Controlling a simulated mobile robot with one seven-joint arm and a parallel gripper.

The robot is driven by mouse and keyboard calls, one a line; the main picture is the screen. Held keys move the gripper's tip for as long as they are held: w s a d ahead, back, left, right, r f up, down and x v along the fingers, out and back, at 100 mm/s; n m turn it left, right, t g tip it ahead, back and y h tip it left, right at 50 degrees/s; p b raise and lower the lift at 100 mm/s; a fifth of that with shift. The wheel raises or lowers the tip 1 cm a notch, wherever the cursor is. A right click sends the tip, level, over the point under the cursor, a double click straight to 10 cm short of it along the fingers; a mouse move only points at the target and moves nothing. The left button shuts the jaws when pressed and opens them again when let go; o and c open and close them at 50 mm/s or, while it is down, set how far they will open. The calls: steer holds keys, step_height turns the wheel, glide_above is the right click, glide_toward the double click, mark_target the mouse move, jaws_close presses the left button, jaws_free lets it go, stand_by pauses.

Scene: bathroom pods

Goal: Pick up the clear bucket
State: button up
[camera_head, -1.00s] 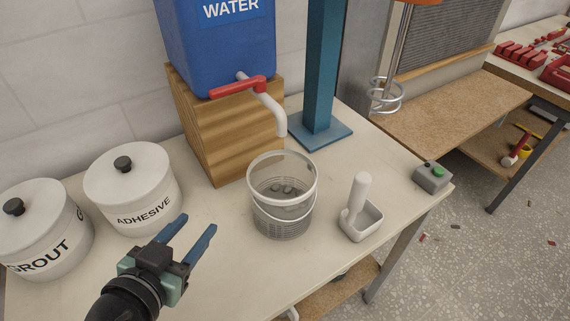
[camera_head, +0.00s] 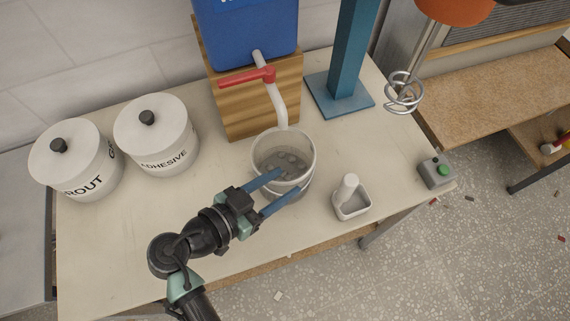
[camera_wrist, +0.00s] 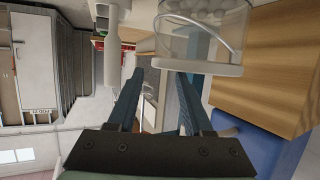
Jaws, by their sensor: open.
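The clear bucket (camera_head: 297,148) stands upright on the white table, below the spout of the blue water tank. It is see-through, with grey lumps visible inside and a thin handle on its near side. My gripper (camera_head: 288,183) is open, its two blue fingers reaching to the bucket's near left side in the head view. One finger overlaps the bucket there; I cannot tell whether it touches. In the wrist view the bucket (camera_wrist: 205,28) is at the top, beyond the fingertips of my gripper (camera_wrist: 169,75), and nothing is between the fingers.
The water tank (camera_head: 243,35) with a red-levered tap sits on a wooden block (camera_head: 228,104). White adhesive (camera_head: 158,135) and grout (camera_head: 75,160) pots stand left. A white tray with an upright handle (camera_head: 352,206) is right of the bucket.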

mark_target(292, 180)
steer(key=p+x, duration=0.2)
steer(key=x, duration=0.4)
steer(key=shift+w, duration=0.2)
steer(key=shift+d+f, duration=0.1)
steer(key=shift+f, duration=0.05)
jaws_close()
steer(key=shift+s, duration=0.1)
steer(key=shift+f, duration=0.2)
stand_by(0.8)
steer(key=shift+r, duration=0.15)
